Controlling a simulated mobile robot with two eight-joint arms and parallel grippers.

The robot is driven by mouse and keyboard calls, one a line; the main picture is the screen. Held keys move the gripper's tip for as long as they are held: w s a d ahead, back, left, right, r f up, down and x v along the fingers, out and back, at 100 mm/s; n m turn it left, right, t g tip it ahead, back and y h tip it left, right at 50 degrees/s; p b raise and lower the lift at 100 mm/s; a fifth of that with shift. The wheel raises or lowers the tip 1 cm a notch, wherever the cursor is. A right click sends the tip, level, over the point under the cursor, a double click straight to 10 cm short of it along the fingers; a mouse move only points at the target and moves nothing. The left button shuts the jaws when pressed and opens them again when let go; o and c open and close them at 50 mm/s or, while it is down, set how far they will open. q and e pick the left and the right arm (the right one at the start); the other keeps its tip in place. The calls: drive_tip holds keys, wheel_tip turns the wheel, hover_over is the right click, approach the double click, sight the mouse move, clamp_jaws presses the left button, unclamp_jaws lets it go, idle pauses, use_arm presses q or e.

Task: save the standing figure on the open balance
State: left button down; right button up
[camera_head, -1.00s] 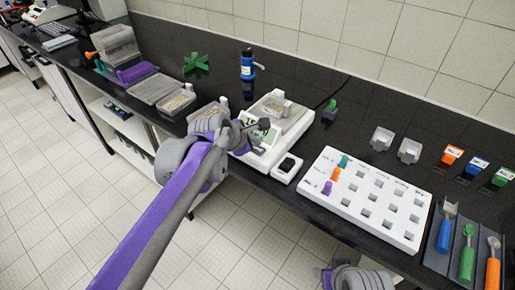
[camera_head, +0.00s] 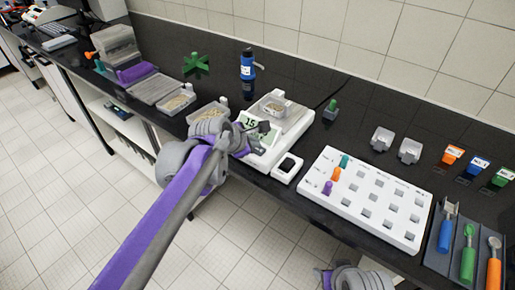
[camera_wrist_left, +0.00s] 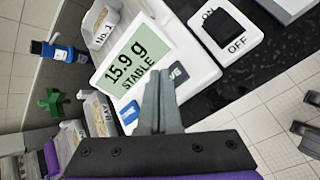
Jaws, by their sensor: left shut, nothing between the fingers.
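The open balance (camera_head: 290,128) is white and stands on the dark bench. Its green display (camera_wrist_left: 137,62) reads 15.9 g STABLE in the left wrist view. A dark grey key (camera_wrist_left: 178,74) and a blue key (camera_wrist_left: 130,114) lie below the display; the grey key's label is partly covered by my fingers. My left gripper (camera_wrist_left: 161,92) is shut and empty, its tips over the front panel beside the grey key. I cannot tell whether they touch it. Of my right arm (camera_head: 350,278), only a part shows at the bottom edge.
A white rack (camera_head: 365,205) with coloured plugs lies to the right, then scoops in a tray (camera_head: 460,250). A blue bottle (camera_head: 247,66) stands behind. Containers with grains (camera_head: 176,104) are left.

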use_arm(q)
drive_tip(key=shift+f, duration=0.5)
idle(0.3)
drive_tip(key=shift+r, duration=0.1)
drive_tip(key=shift+r+p, duration=0.55)
drive_tip(key=shift+r, duration=0.3)
wheel_tip(320, 180, up, 5)
drive_tip(key=p, duration=0.4)
idle(0.4)
idle(0.5)
